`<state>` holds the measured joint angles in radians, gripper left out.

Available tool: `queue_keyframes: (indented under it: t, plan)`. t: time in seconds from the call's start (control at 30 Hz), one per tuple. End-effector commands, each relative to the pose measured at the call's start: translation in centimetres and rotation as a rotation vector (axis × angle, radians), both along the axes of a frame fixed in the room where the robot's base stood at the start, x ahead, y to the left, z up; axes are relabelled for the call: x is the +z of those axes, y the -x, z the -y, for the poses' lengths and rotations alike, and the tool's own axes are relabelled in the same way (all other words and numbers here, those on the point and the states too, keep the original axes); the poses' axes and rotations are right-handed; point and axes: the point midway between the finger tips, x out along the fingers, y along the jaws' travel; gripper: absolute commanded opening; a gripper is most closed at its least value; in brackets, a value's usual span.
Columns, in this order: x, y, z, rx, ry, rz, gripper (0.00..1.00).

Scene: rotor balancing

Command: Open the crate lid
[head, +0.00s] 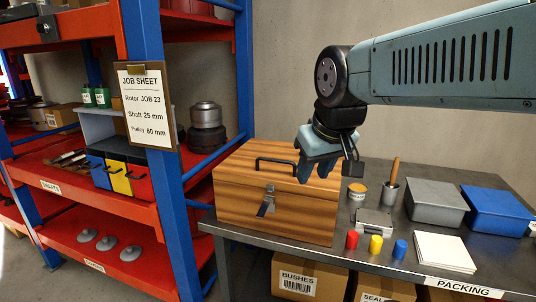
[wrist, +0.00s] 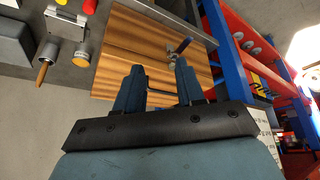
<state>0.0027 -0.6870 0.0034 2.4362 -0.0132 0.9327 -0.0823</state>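The wooden crate (head: 275,215) stands at the left end of the grey bench, and its lid (head: 237,164) is shut. A black handle (head: 276,160) is on top of the lid, and a metal latch (head: 268,198) is on the front, its lever hanging at an angle. I cannot tell whether the latch is fastened. My gripper (head: 317,172) is above the right part of the lid, pointing down, apart from the handle as far as I can tell. In the wrist view my gripper (wrist: 159,68) has its fingers spread with nothing held. The handle (wrist: 160,92) shows partly between and beyond them.
On the bench to the right are red, yellow and blue small cylinders (head: 376,245), a tin (head: 357,193), a brush-like tool in a cup (head: 390,190), a grey bin (head: 436,201) and a blue bin (head: 497,209). A blue-posted shelf (head: 150,190) stands close on the left.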

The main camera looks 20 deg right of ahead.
Motion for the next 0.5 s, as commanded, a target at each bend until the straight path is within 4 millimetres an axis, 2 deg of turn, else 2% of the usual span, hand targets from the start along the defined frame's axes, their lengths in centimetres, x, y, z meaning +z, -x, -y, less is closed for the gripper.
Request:
queue_keyframes:
  t: [0.2,0.5]
  plan:
    - [3.2,-5.8,-0.1,0.197,0.120,-0.089,0.38]
    - [6.0,-14.7,-0.6,0.505,0.262,-0.221,0.38]
